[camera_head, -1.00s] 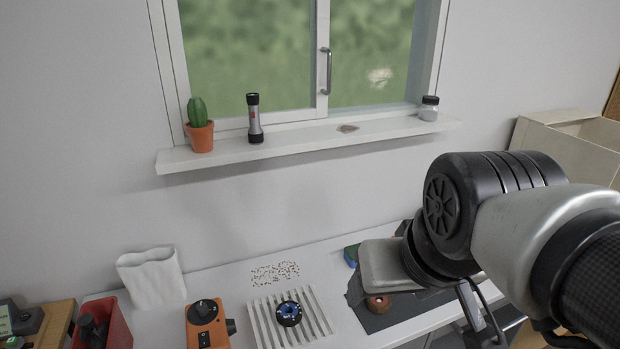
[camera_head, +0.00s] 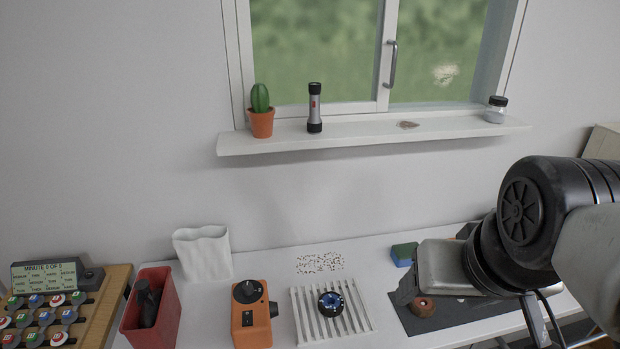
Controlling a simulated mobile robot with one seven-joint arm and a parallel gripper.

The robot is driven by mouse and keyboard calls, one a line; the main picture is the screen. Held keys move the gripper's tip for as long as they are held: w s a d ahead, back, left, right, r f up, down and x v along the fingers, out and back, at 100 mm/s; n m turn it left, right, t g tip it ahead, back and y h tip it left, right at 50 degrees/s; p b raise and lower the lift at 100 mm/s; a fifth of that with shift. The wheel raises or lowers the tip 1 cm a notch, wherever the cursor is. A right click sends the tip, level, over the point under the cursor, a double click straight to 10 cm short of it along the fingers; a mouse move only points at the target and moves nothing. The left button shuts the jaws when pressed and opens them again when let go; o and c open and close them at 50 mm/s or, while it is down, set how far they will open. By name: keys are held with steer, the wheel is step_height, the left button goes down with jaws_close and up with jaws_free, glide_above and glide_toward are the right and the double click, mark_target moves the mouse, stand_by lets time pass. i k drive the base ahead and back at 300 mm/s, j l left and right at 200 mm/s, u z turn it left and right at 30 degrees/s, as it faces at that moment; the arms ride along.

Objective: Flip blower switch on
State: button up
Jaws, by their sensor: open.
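An orange box (camera_head: 252,325) with a round black knob (camera_head: 247,291) on top and a small black part on its right side stands on the white bench; it may be the blower. I cannot make out a switch or its position. A white slatted grille (camera_head: 362,322) lies right of it, with a round black and blue piece (camera_head: 331,304) on it. My gripper (camera_head: 470,308) is at the right, over the dark mat, well apart from the orange box. It looks open and empty, partly hidden by my own wrist.
A red bin (camera_head: 172,315) with a dark tool in it stands left of the orange box. A white bag (camera_head: 204,254) is behind. A brown ring (camera_head: 423,307) lies on the dark mat (camera_head: 440,321); a green-blue block (camera_head: 403,254) is behind it. The window shelf (camera_head: 370,132) overhangs at the back.

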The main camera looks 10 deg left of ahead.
mark_target(247, 315)
steer(key=k+u, duration=0.15)
steer(key=u, duration=0.25)
steer(key=k+j+u, duration=0.1)
steer(key=u, duration=0.3)
steer(key=j+u, duration=0.15)
steer(key=i+j+z, duration=0.2)
steer(key=j, duration=0.15)
steer(key=j+z, duration=0.2)
steer(key=i+j, duration=0.05)
steer(key=j, duration=0.05)
